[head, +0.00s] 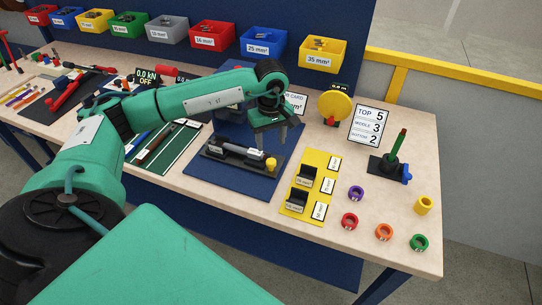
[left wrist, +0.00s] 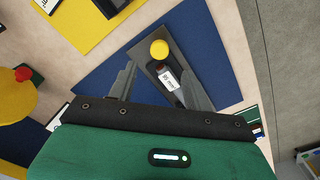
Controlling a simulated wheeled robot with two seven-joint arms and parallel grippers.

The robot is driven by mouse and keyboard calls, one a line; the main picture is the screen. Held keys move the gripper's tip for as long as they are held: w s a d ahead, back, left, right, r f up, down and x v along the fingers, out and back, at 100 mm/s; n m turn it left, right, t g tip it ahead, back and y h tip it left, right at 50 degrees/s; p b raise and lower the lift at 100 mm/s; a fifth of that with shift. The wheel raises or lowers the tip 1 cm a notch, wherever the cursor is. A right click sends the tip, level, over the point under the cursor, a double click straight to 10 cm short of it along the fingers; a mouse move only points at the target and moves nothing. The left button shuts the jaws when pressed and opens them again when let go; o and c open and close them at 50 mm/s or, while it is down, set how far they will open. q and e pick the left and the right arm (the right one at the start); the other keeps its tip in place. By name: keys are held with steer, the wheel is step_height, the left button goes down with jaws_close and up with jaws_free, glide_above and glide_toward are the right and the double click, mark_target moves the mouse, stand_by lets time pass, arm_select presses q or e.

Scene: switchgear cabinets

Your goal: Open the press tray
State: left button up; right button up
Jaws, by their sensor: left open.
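The press tray (head: 226,162) is a long dark tray on a blue base plate (head: 232,182), with a yellow knob (head: 271,164) at its right end. My left gripper (head: 271,143) is open, pointing down just above the knob end and empty. In the left wrist view, the knob (left wrist: 159,49) and the labelled cylinder (left wrist: 168,78) show between and beyond the open fingers (left wrist: 160,80). The press behind is partly hidden by my left arm. My right gripper is not in view.
A yellow holder (head: 304,190) with black slots and labels stands to the right. Several coloured rings, such as the purple ring (head: 357,193), and a post stand (head: 390,165) are farther right. Labelled bins, such as the yellow bin (head: 323,55), line the back.

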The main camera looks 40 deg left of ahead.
arm_select(q)
step_height(320, 180, up, 6)
steer(key=b, duration=0.1)
steer(key=shift+s, duration=0.1)
stand_by(0.6)
